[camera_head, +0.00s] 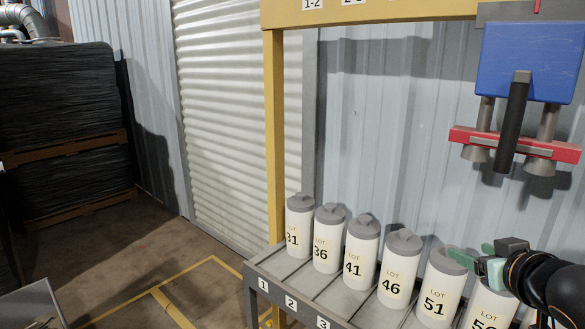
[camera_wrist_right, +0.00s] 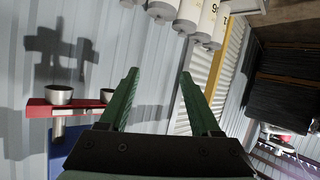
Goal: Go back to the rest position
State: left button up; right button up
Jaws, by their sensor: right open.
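My right gripper (camera_head: 472,254) is at the right of the head view, its green fingers overlapping the lid of the LOT 51 canister (camera_head: 435,293) in the picture. I cannot tell from this view how far apart they are. In the right wrist view my right gripper (camera_wrist_right: 160,74) is open, with only wall between its fingers. My left gripper is out of view.
A row of white lidded canisters (camera_head: 361,256) stands on a numbered grey rack (camera_head: 262,270) under a yellow frame (camera_head: 274,130). A blue and red device (camera_head: 528,60) hangs at upper right. Black wrapped pallets (camera_head: 60,100) stand at left. Floor between is clear.

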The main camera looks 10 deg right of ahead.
jog(key=s+a+f+n+g+y, duration=0.1)
jog(key=s+a+f+g, duration=0.15)
jog(key=f, duration=0.75)
jog(key=s+a+f+n+g+y, duration=0.15)
jog(key=s+a+f, duration=0.25)
jog(key=f, duration=0.5)
jog(key=s+a+f+g, duration=0.3)
jog(key=s+a+f, duration=0.3)
jog(key=s, duration=0.2)
jog(key=s+a+f+g, duration=0.2)
jog(key=s+a+f, duration=0.3)
jog(key=s+f, duration=0.25)
jog(key=w+a+f+t+y+p, duration=0.2)
jog(key=w+a+t+y+p, duration=0.1)
jog(key=p, duration=0.5)
jog(key=shift+w+a+f+t, duration=0.3)
jog(key=shift+w+a+t, duration=0.25)
jog(key=shift+t, duration=0.65)
jog(key=shift+d+n, duration=0.1)
jog(key=shift+n, duration=0.15)
